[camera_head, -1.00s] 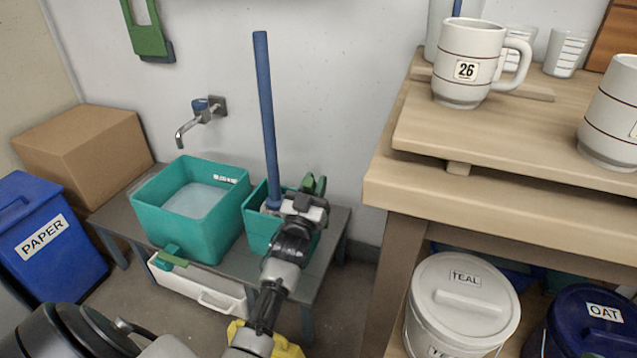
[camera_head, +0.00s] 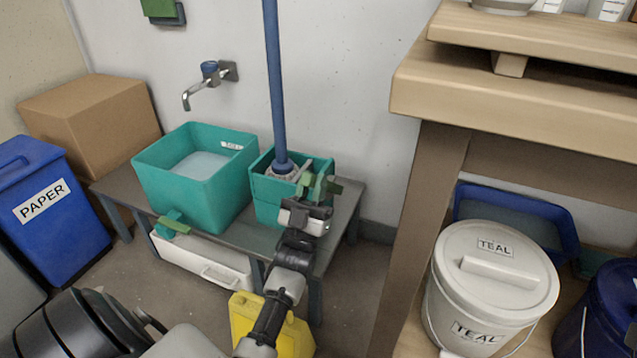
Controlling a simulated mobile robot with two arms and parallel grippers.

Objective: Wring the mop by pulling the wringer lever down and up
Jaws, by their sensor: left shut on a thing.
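The blue mop handle (camera_head: 275,85) stands nearly upright at the teal wringer bucket (camera_head: 264,205) on the low grey table. The green wringer lever (camera_head: 333,186) is at the bucket's right side, partly hidden by my gripper. My left gripper (camera_head: 312,197) reaches up from below and is shut on the lever, in front of the bucket's right part. My right gripper is not in view.
A larger teal tub (camera_head: 165,183) of water stands left of the bucket, under a wall tap (camera_head: 208,82). A wooden workbench (camera_head: 500,95) stands close on the right, with a teal-labelled pail (camera_head: 492,290) below. A yellow container (camera_head: 242,315) is on the floor.

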